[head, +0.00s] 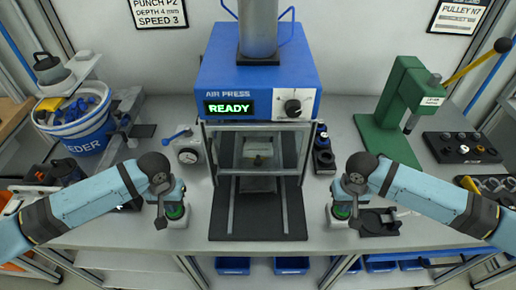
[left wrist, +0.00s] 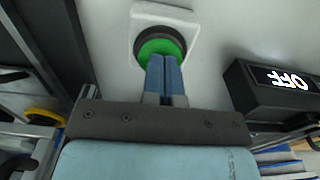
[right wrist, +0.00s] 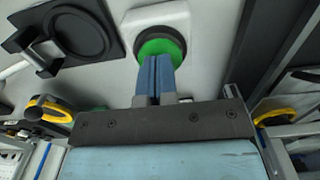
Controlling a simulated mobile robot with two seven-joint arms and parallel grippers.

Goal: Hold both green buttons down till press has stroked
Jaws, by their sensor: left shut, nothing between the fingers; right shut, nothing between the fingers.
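The left green button (head: 175,212) sits in a dark collar on a pale housing at the bench's front, left of the press. My left gripper (head: 172,200) is shut and empty directly over it; in the left wrist view its fingertips overlap the button's green cap (left wrist: 158,47). The right green button (head: 341,212) is right of the press. My right gripper (head: 346,200) is shut and empty over it, its fingertips overlapping the green cap (right wrist: 158,47). I cannot tell whether either cap is pressed down. The blue air press (head: 250,75) shows READY on its display (head: 243,107).
A clear guard (head: 285,150) stands in front of the press opening, above a dark base plate (head: 258,222). A gauge (head: 188,155) stands left of the press. A green arbor press (head: 388,120) is at right, a blue feeder bucket (head: 80,125) at left. A black box (left wrist: 285,90) reads OFF.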

